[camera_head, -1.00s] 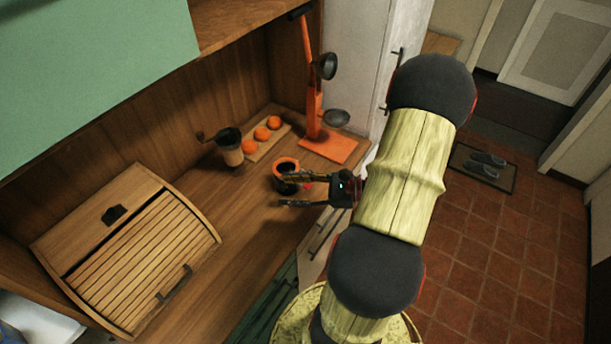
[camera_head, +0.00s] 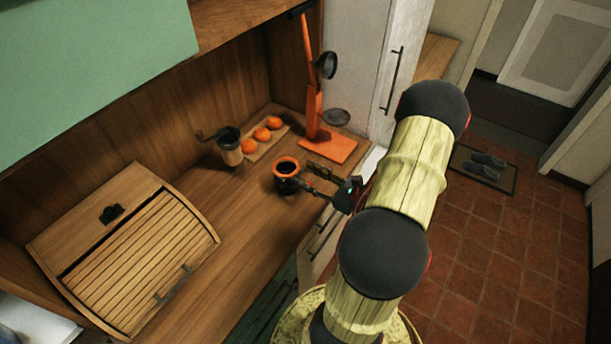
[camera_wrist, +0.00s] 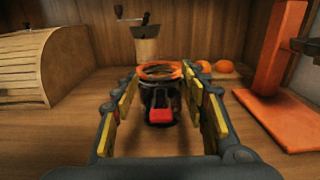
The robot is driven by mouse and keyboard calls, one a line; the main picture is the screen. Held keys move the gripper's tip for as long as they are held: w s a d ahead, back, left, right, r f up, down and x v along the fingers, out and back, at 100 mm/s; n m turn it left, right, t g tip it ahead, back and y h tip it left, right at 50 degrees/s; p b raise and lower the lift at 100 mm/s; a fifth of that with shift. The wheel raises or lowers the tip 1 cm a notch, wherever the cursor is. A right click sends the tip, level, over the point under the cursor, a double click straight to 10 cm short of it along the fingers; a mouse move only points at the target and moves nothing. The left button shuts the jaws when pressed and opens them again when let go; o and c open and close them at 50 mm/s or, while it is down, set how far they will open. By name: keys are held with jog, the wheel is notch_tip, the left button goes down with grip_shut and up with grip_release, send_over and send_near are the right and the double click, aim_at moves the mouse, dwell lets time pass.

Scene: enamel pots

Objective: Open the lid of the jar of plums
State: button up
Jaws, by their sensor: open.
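The jar of plums (camera_head: 287,184) stands upright on the wooden counter, dark-bodied with an orange ring at its top. In the wrist view the jar (camera_wrist: 158,100) is straight ahead, with the orange ring (camera_wrist: 161,69) on top and a red clasp piece (camera_wrist: 160,116) on its near side. Whether the lid is fully down is hard to tell. My gripper (camera_head: 305,174) is open just right of the jar in the head view, pointing at it. In the wrist view the open fingers of my gripper (camera_wrist: 160,76) appear on either side of the jar, and I see no clear grip on it.
A grinder (camera_head: 230,152) and a board with orange fruits (camera_head: 262,134) stand behind the jar. An orange stand (camera_head: 314,110) is at the back right. A wooden bread box (camera_head: 140,255) fills the left. Bare counter lies between the box and the jar.

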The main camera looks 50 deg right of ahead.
jog(key=shift+w, duration=0.45)
jog(key=c, duration=0.4)
jog(key=c, duration=0.7)
grip_shut()
